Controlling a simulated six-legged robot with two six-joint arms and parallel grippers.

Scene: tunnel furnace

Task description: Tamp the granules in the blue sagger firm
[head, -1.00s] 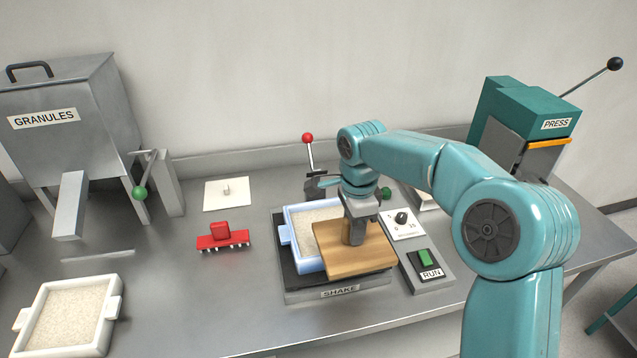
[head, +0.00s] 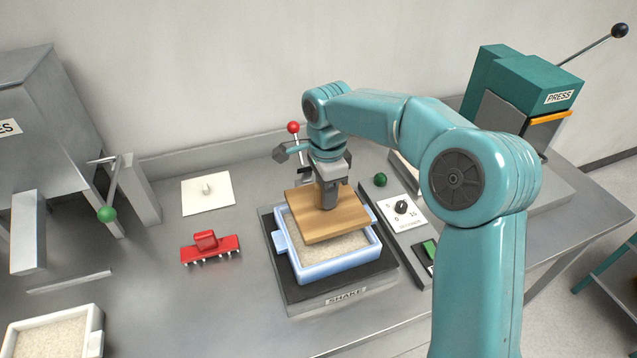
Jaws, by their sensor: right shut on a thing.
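The blue sagger (head: 341,268) sits on the dark shake plate (head: 284,285), filled with pale granules (head: 345,243). My right gripper (head: 328,200) is shut on the handle of a wooden tamper (head: 309,218). The tamper's flat board is over the back part of the sagger and covers the granules there. The front strip of granules shows bare and looks fairly level. I cannot tell whether the board touches the granules or hangs just above them. My left gripper is not in view.
A red toothed tool (head: 210,249) and a white plate with a knob (head: 208,193) lie left of the shaker. A white sagger (head: 55,332) with granules stands at the front left. The granule hopper (head: 50,120) is at left, the press (head: 530,95) at back right.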

